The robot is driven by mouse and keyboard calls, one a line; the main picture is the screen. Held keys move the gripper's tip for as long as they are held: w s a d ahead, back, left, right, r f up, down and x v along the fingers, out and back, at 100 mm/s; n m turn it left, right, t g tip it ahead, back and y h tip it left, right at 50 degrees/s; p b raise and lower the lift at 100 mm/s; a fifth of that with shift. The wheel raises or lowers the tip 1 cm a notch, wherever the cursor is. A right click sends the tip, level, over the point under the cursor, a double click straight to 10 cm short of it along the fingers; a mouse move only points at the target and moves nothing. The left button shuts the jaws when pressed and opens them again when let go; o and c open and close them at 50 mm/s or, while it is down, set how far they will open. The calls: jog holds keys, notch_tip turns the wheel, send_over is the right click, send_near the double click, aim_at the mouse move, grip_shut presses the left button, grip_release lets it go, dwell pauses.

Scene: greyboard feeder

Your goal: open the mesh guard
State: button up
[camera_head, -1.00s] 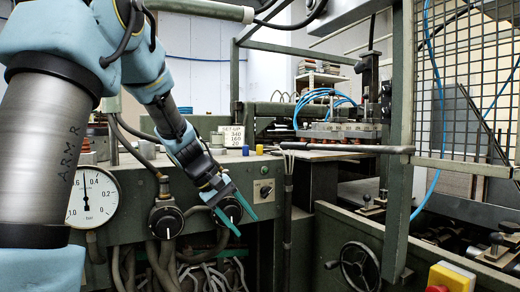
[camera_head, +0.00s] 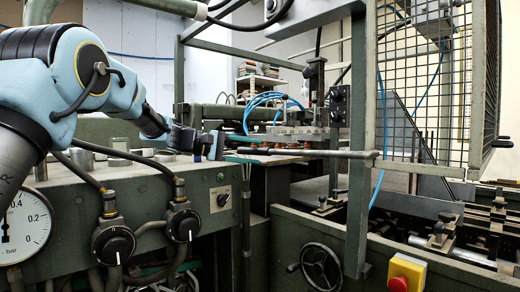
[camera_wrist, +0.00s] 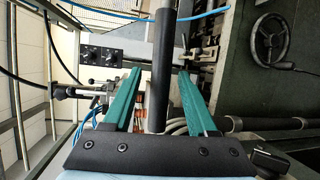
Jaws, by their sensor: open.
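The mesh guard (camera_head: 425,85) is a dark wire grid in a grey-green frame at the right of the head view. A dark round bar (camera_head: 310,153) reaches left from the frame's lower edge, roughly level. My gripper (camera_head: 235,156) is at the left end of this bar, fingers towards it. In the wrist view my gripper (camera_wrist: 159,73) is open, with one green finger on each side of the dark bar (camera_wrist: 160,50). The bar looks lined up between the fingers, and I see no grip on it. The head view mostly hides the fingers.
A green panel with black knobs (camera_head: 113,242) and a pressure gauge (camera_head: 22,226) stands below my arm. A handwheel (camera_head: 321,267) and a yellow box with a red button (camera_head: 405,272) are below the guard. Blue hoses (camera_head: 270,105) run behind the bar.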

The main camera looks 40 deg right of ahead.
jog(key=shift+p+x, duration=0.35)
jog(key=shift+x, duration=1.4)
grip_shut()
